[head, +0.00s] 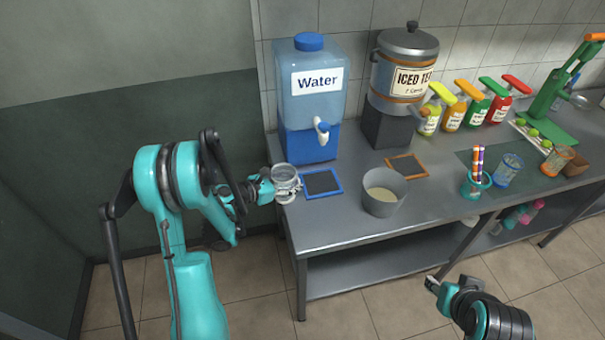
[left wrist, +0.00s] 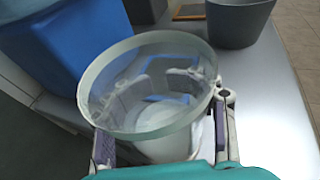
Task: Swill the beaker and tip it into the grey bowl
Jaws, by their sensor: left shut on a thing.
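My left gripper (head: 284,189) is shut on the clear glass beaker (head: 285,173) at the left front corner of the counter. In the left wrist view the beaker (left wrist: 146,128) stands between the fingers with its round rim towards the camera. It looks about upright; I cannot tell how much liquid is in it. The grey bowl (head: 381,206) stands on the counter to the right of the beaker, apart from it, with pale liquid inside. The bowl's side also shows at the top of the left wrist view (left wrist: 238,25). My right gripper (head: 433,285) is low at the front right, away from the counter; its jaws are unclear.
A blue water dispenser (head: 312,100) stands behind the beaker, with an iced tea dispenser (head: 404,70) to its right. A blue-framed mat (head: 322,183) and an orange-framed mat (head: 407,166) lie near the bowl. Bottles, cups and a green press (head: 560,95) are farther right.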

